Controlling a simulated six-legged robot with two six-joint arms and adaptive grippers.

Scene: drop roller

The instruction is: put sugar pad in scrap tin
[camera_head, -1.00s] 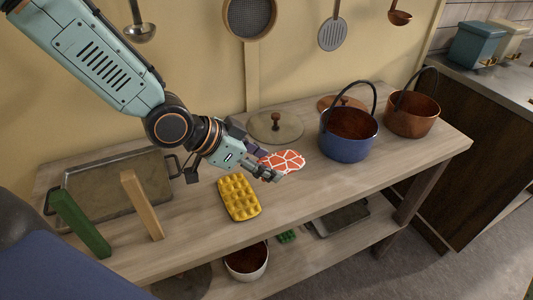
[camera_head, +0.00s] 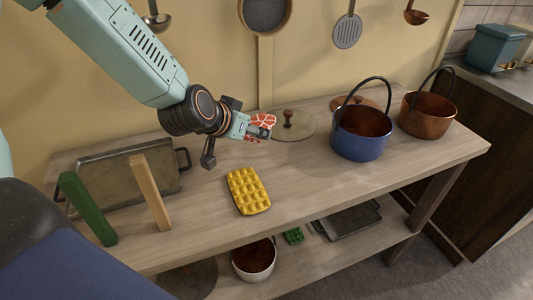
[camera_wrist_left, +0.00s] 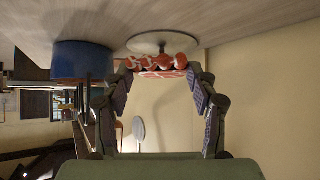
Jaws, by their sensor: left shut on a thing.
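A red-and-white bumpy pad (camera_head: 263,122), which looks like the sugar pad, is held by my left gripper (camera_head: 262,130) above the back of the table, in front of the round lid. In the left wrist view the pad (camera_wrist_left: 158,66) sits between the two fingertips. The left gripper is shut on it; the fingers partly hide it in the head view. A yellow bumpy slab (camera_head: 248,191) lies on the table below. I cannot tell which vessel is the scrap tin. My right gripper is not in view.
A blue pot (camera_head: 361,145) and a copper pot (camera_head: 426,121), both with raised handles, stand at the right. A lid (camera_head: 300,128) lies behind the pad. A metal tray (camera_head: 110,180), green bar (camera_head: 88,210) and wooden bar (camera_head: 150,195) are left. A white pot (camera_head: 254,264) is on the lower shelf.

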